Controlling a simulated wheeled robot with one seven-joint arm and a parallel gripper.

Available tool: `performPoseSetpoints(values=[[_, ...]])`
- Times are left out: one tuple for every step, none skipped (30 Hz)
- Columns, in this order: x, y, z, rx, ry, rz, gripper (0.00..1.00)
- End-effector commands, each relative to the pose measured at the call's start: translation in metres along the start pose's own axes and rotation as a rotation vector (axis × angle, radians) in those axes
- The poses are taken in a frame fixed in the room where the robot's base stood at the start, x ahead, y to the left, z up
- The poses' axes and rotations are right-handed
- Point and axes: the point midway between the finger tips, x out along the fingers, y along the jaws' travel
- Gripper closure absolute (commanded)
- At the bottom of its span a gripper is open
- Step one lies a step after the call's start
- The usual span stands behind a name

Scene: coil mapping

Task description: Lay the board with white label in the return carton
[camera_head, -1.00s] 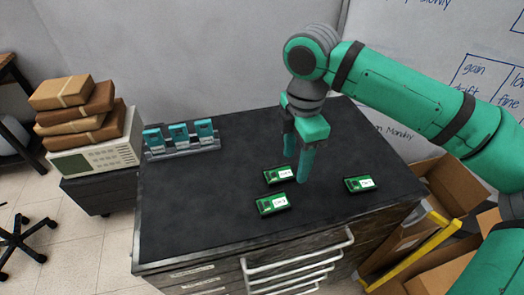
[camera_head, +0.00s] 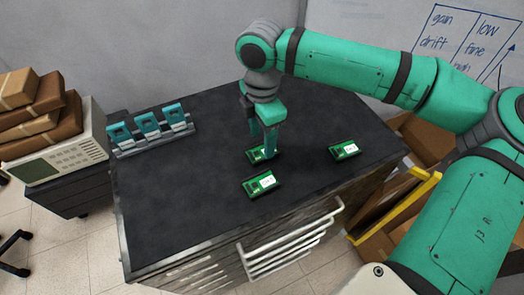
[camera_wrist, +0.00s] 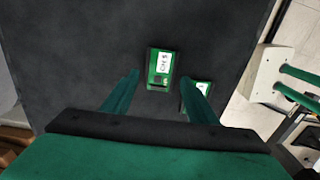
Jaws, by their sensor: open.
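Three green circuit boards with white labels lie apart on the black top: a back one (camera_head: 256,154), a front one (camera_head: 262,184) and one to the right (camera_head: 344,149). I cannot tell which one the task means. My gripper (camera_head: 262,139) is open, pointing down at the back board and partly covering it. In the wrist view one board (camera_wrist: 161,68) shows ahead between the fingers, and another (camera_wrist: 203,88) is partly hidden by the right finger. Open brown cardboard (camera_head: 425,142) stands beyond the right edge; I cannot tell whether it is the return carton.
A rack with several teal modules (camera_head: 148,124) stands at the back left of the cabinet top (camera_head: 180,200). Brown parcels (camera_head: 40,120) sit on a beige instrument (camera_head: 60,160) at far left. A yellow frame (camera_head: 400,205) stands right of the cabinet. The left top is clear.

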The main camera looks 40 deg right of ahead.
Motion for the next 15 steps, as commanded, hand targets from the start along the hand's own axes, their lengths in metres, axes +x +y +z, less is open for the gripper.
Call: performPoseSetpoints(values=[[0.007, 0.0, 0.001, 0.0, -0.002, -0.001, 0.47], [0.012, 0.0, 0.002, 0.0, -0.004, -0.002, 0.47], [0.018, 0.0, 0.002, 0.0, -0.003, -0.001, 0.47], [0.022, 0.0, 0.002, 0.0, -0.003, -0.002, 0.47], [0.026, 0.0, 0.001, 0.0, -0.001, -0.001, 0.47], [0.03, 0.0, 0.001, 0.0, -0.001, -0.002, 0.47], [0.033, 0.0, 0.001, 0.0, -0.001, -0.001, 0.47], [0.035, 0.0, 0.001, 0.0, -0.001, 0.0, 0.47], [0.037, 0.0, 0.001, 0.0, 0.0, 0.0, 0.47], [0.038, 0.0, 0.001, 0.001, -0.001, 0.0, 0.47], [0.039, 0.0, 0.001, 0.001, -0.001, 0.0, 0.47], [0.039, 0.0, 0.001, 0.001, -0.001, 0.0, 0.47], [0.039, 0.0, 0.001, 0.001, -0.001, 0.0, 0.47], [0.039, 0.0, 0.001, 0.001, -0.001, 0.0, 0.47], [0.039, 0.0, 0.001, 0.001, -0.001, 0.0, 0.47]])
